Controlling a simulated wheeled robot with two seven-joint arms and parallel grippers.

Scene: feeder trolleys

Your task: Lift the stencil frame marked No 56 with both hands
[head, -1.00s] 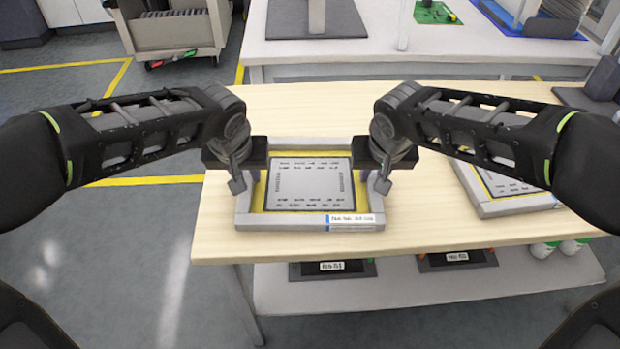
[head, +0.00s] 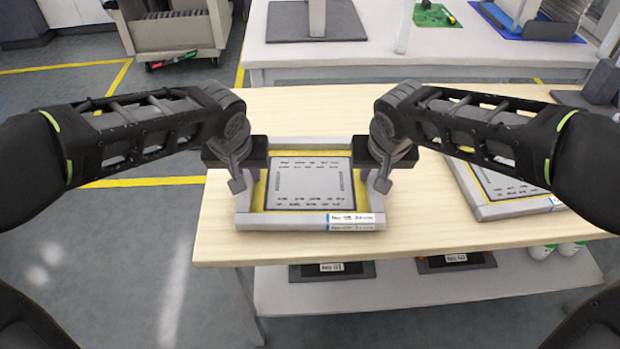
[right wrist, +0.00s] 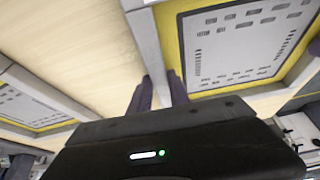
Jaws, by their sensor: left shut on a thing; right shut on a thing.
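The stencil frame (head: 285,223) has pale grey rails, a yellow inner border and a grey perforated plate (head: 310,183). It lies level at the middle front of the wooden bench. Its front label (head: 350,220) looks doubled and blurred, so I cannot read the number. My left gripper (head: 243,180) is shut on its left rail. My right gripper (head: 378,178) is shut on its right rail; the right wrist view shows the rail (right wrist: 149,50) between the fingers (right wrist: 158,92). I cannot tell for sure whether the frame is clear of the bench.
A second stencil frame (head: 520,208) lies to the right on the bench (head: 420,235); it also shows in the right wrist view (right wrist: 75,112). Dark trays (head: 332,271) stand on the shelf below. A white table (head: 350,55) stands behind. The bench left of the held frame is clear.

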